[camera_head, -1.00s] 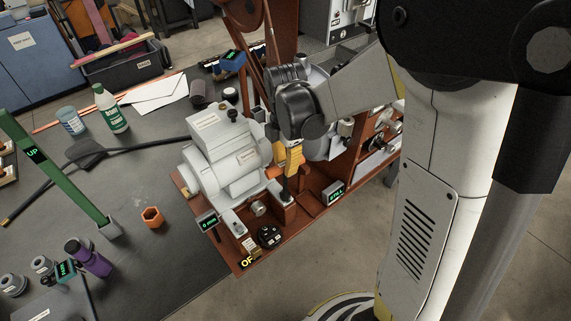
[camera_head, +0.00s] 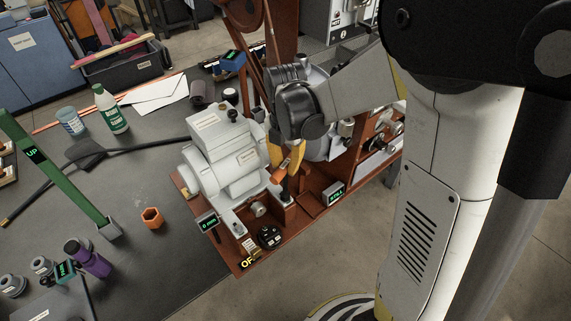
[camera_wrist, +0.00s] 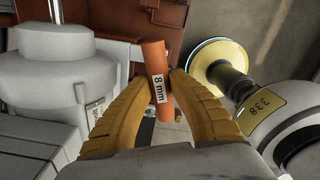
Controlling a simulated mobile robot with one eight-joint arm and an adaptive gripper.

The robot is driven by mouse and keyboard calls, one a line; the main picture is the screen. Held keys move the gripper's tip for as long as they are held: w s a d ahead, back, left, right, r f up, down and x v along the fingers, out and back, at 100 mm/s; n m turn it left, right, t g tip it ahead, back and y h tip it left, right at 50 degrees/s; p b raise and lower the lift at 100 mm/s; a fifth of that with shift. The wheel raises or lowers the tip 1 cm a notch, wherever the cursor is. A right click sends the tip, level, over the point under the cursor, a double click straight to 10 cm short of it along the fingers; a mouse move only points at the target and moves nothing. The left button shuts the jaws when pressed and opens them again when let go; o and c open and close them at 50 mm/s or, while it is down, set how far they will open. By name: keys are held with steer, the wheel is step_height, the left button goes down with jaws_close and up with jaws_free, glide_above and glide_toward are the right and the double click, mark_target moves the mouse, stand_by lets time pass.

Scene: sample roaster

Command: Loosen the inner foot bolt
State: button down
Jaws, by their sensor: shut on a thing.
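My gripper (camera_wrist: 157,82) is shut on an orange tool handle marked 8 mm (camera_wrist: 159,92) in the wrist view. In the head view my gripper (camera_head: 278,157) is beside the right end of the grey motor (camera_head: 215,160), and the orange handle (camera_head: 280,171) shows just below the fingers, tilted. A dark upright part (camera_head: 285,193) is under the handle, near the motor's foot. I cannot make out the inner foot bolt; the tool and gripper hide that spot. The motor's side also shows at left in the wrist view (camera_wrist: 48,70).
The motor stands on a rust-red base plate (camera_head: 240,262). A 0 mm display (camera_head: 207,221), a STILL display (camera_head: 334,191) and a black knob (camera_head: 269,237) are close by. An orange hex piece (camera_head: 152,217) lies on the dark bench at left. A red belt frame rises behind.

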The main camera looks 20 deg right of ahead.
steer(key=shift+n, duration=0.6)
steer(key=shift+m, duration=0.7)
steer(key=shift+r+p, duration=1.2)
steer(key=shift+r, duration=0.45)
step_height(320, 180, up, 5)
steer(key=p, duration=0.4)
steer(key=shift+r, duration=0.1)
